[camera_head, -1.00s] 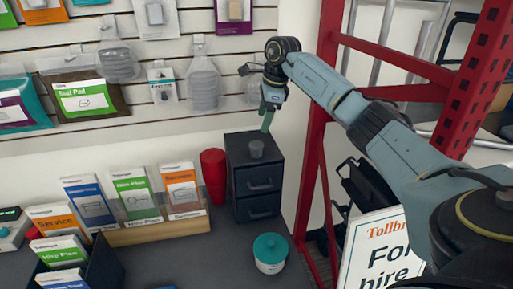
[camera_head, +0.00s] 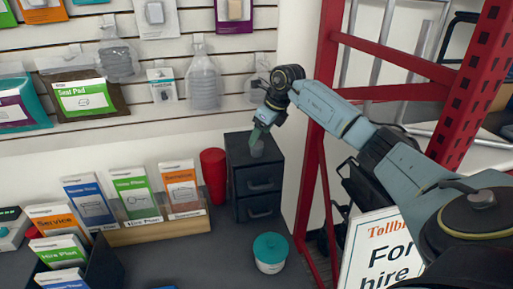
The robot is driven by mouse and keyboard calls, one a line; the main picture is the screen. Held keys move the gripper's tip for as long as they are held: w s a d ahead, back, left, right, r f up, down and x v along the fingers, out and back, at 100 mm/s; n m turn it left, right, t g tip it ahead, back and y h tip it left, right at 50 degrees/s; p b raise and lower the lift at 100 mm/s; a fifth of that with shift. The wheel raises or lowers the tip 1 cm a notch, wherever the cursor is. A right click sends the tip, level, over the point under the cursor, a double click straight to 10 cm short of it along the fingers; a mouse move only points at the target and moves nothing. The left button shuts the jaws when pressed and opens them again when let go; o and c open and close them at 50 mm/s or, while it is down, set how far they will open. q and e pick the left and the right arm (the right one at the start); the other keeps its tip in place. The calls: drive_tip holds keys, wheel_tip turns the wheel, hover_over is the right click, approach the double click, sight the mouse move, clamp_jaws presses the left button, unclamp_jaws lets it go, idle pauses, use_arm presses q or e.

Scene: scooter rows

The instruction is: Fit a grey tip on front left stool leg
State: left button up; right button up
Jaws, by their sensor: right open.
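A small grey tip (camera_head: 257,150) stands on top of a dark drawer unit (camera_head: 240,180) against the back wall. My right gripper (camera_head: 256,138) points down right at the grey tip, its fingers open and overlapping the tip's upper part in the picture. I cannot tell whether the fingers touch it. My left gripper is not in view. No stool or stool leg shows clearly.
A red stack of cups (camera_head: 214,175) stands left of the drawer unit. A teal-lidded tub (camera_head: 270,253) sits in front. A leaflet rack (camera_head: 150,233) is at the left. A red metal frame (camera_head: 321,150) rises close on the right.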

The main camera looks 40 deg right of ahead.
sight(257, 143)
drive_tip(key=shift+x, duration=2.75)
drive_tip(key=shift+s, duration=0.2)
drive_tip(key=shift+c, duration=0.5)
drive_tip(key=c, duration=1)
drive_tip(key=shift+r, duration=0.1)
drive_tip(key=shift+c, duration=0.2)
